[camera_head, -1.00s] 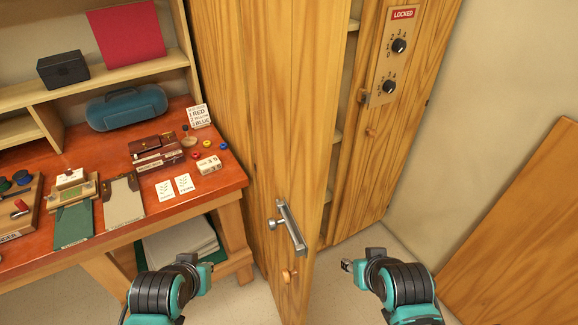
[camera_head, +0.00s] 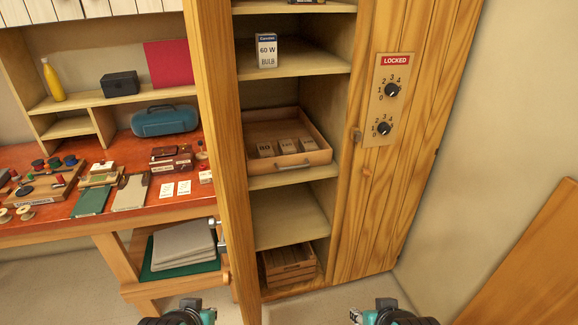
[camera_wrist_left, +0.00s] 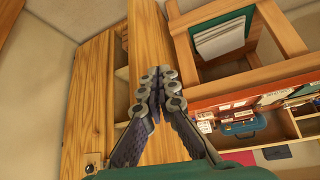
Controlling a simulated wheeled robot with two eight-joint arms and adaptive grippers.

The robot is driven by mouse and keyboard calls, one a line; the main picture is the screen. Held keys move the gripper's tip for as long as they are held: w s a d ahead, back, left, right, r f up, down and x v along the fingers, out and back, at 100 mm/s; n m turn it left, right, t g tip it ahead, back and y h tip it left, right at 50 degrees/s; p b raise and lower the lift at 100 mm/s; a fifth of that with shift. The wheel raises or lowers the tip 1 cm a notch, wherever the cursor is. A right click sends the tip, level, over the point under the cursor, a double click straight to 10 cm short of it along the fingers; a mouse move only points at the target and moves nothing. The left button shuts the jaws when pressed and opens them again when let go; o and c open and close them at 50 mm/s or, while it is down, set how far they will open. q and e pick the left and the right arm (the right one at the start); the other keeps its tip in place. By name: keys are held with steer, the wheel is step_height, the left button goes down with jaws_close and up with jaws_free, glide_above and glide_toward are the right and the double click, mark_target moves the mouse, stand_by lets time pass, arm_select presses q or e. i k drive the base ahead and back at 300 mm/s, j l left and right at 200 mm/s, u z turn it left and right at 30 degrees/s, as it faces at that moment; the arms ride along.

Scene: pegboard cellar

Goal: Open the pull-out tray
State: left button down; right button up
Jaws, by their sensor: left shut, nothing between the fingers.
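The pull-out tray (camera_head: 319,158) is a wooden drawer-like tray on a middle shelf of the open wooden cabinet. Its front bears a metal handle (camera_head: 292,166), and several small labelled blocks lie inside. I cannot tell how far it sticks out. My left gripper (camera_head: 209,316) is low at the bottom of the head view, away from the tray. In the left wrist view it is shut and empty (camera_wrist_left: 155,75), fingertips together in front of the cabinet door. My right gripper (camera_head: 354,316) is at the bottom edge, away from the tray, its fingers mostly cut off.
The open cabinet door (camera_head: 222,120) stands left of the shelves. The right panel carries two dials and a LOCKED sign (camera_head: 395,60). A bulb box (camera_head: 266,51) stands above the tray, a crate (camera_head: 289,263) below. A cluttered workbench (camera_head: 60,228) is at left.

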mark_target(272, 125)
steer(key=i+l, duration=0.1)
steer(key=l, duration=0.25)
steer(key=i+l, duration=0.1)
steer(key=l, duration=0.25)
steer(key=i+l, duration=0.35)
steer(key=i, duration=0.25)
